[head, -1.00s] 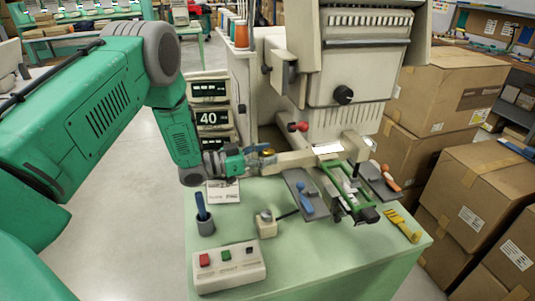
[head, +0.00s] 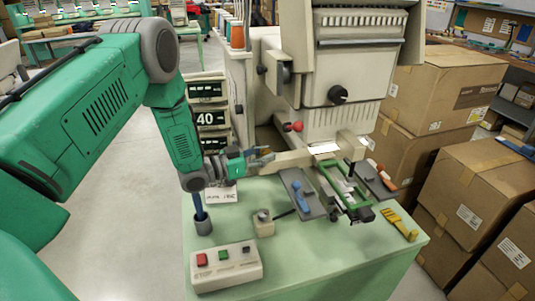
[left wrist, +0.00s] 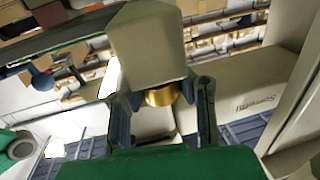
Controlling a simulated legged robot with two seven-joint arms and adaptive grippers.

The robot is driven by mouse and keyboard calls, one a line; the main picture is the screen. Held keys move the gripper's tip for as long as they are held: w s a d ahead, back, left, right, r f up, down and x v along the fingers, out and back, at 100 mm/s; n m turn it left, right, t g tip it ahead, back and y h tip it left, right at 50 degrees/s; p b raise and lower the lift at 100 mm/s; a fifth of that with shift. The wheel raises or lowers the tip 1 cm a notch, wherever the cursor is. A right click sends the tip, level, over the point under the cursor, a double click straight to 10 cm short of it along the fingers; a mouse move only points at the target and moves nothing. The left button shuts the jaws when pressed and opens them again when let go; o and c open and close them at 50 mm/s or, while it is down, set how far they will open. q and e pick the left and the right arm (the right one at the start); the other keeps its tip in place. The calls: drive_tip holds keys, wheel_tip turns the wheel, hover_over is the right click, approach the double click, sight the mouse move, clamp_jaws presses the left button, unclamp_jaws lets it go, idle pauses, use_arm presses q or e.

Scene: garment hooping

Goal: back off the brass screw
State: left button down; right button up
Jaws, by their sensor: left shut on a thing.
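The brass screw (left wrist: 162,96) shows in the left wrist view as a short gold cylinder under a beige block (left wrist: 148,45). My left gripper (left wrist: 165,108) has one dark finger on each side of the screw and is shut on it. In the head view my left gripper (head: 263,156) is at the left end of the beige arm (head: 295,158) of the embroidery machine (head: 350,70). The screw is hidden by the fingers there. My right gripper is not in view.
On the green table (head: 330,262) stand a control box (head: 226,266) with buttons, a cup (head: 203,220) with a blue tool and a small beige block (head: 264,224). A green hoop frame (head: 345,192) is right of my gripper. Cardboard boxes (head: 440,85) stand at the right.

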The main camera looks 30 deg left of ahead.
use_arm(q)
drive_tip(key=n+t+y, duration=0.1)
drive_tip(key=n+y, duration=0.1)
drive_tip(key=y, duration=0.1)
drive_tip(key=shift+r+n+t+y, duration=0.2)
drive_tip(key=shift+n+t+y, duration=0.1)
drive_tip(key=shift+t, duration=0.1)
drive_tip(key=n+y, duration=0.1)
drive_tip(key=y, duration=0.1)
drive_tip(key=n+y, duration=0.2)
drive_tip(key=y, duration=0.1)
drive_tip(key=shift+f+n+t+y, duration=0.1)
drive_tip(key=shift+n+t+y, duration=0.2)
drive_tip(key=shift+t, duration=0.1)
drive_tip(key=n+g+y+b, duration=0.1)
drive_tip(key=n+y, duration=0.3)
drive_tip(key=y, duration=0.2)
drive_tip(key=shift+y, duration=0.4)
drive_tip(key=shift+a+n+g+y+b, duration=0.1)
drive_tip(key=shift+n+g+y+b, duration=0.1)
drive_tip(key=shift+n+g+y, duration=1.15)
drive_tip(key=shift+n+g+y+b, duration=0.15)
drive_tip(key=shift+n+g+y, duration=0.6)
drive_tip(key=shift+n+y, duration=0.65)
drive_tip(key=shift+y, duration=0.35)
drive_tip(key=c, duration=1.2)
unclamp_jaws()
drive_tip(key=shift+s, duration=0.1)
drive_tip(key=shift+d, duration=0.2)
